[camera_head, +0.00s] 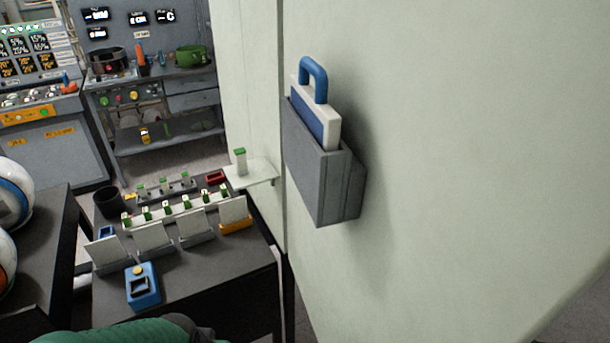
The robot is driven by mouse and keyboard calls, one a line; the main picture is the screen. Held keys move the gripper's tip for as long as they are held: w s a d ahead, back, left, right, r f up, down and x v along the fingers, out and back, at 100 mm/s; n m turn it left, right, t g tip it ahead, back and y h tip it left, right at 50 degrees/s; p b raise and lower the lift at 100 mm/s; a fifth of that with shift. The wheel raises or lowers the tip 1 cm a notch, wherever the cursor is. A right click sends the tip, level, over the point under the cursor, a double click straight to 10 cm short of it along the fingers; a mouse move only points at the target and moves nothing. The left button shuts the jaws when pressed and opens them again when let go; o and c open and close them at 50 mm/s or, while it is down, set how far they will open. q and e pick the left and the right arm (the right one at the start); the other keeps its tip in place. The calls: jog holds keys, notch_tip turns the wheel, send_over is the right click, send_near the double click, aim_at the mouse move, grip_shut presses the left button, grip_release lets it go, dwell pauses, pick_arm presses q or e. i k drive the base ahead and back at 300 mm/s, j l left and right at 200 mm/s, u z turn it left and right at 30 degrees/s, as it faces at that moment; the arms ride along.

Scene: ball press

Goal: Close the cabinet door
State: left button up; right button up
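A large pale green panel (470,150) fills the right half of the view, very close to me. It may be the cabinet door, but no hinge, handle or latch shows, so I cannot tell this or whether it is open. A grey holder (318,170) is fixed to it and carries a white and blue piece with a blue handle (314,78). Part of a green and dark shape, probably my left arm, shows at the bottom left edge. Neither gripper is in view.
A dark table (215,278) at lower left bears several card stands, a blue device (142,286) and a black cup (108,201). Balls (14,196) sit at the far left. A grey workbench (165,140) with a green pot (190,56) stands behind, with some floor before it.

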aim_at(464, 197)
jog(key=k+l+u, duration=0.15)
jog(key=k+u, duration=0.5)
jog(key=k, duration=0.15)
jog(key=k+j+u, duration=0.2)
jog(key=k+j, duration=0.1)
